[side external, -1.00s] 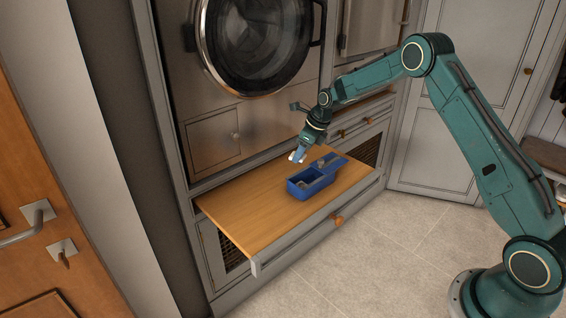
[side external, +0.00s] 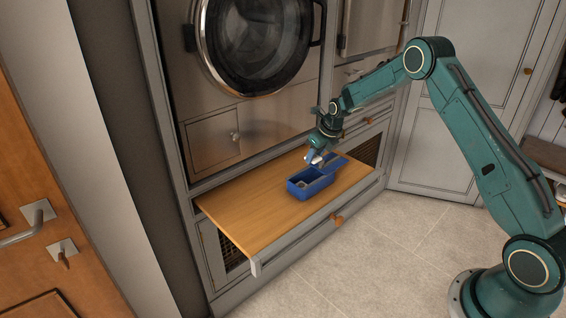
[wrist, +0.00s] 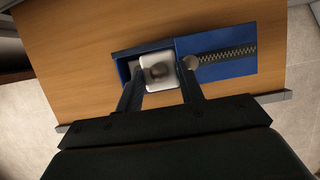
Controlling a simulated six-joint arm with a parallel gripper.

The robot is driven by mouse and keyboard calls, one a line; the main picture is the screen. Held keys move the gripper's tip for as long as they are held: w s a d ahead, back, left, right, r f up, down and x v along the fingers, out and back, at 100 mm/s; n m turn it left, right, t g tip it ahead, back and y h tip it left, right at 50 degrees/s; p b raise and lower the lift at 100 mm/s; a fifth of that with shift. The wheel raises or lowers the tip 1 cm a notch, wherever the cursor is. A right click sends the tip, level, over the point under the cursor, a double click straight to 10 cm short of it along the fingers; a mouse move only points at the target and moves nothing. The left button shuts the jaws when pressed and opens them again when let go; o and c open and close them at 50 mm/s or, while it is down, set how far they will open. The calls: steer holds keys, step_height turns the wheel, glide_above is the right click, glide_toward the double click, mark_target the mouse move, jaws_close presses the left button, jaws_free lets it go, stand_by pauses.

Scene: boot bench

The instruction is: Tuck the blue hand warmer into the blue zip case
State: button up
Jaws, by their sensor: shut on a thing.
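The blue zip case (side external: 305,192) lies open on the wooden pull-out board, its tray part nearer the side camera and its flat lid behind. In the wrist view the case (wrist: 216,45) shows a zip along the lid, at the right. My gripper (side external: 315,157) is low over the lid end of the tray. Its fingers are shut on a small pale, round-cornered thing, the hand warmer (wrist: 158,71), whose silvery-white face shows in the wrist view; little blue can be told on it. It appears over the tray, but its height above the floor cannot be told.
The wooden board (side external: 245,207) is clear to the left of the case. A grey cabinet front with a round-doored machine (side external: 258,45) rises behind the board. Grey patches inside the tray cannot be made out.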

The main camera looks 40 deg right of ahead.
mark_target(317, 163)
steer(key=shift+f, duration=2.35)
steer(key=o, duration=1.1)
steer(key=shift+f, duration=0.1)
steer(key=o, duration=0.5)
steer(key=shift+c, duration=0.2)
steer(key=shift+r, duration=3.5)
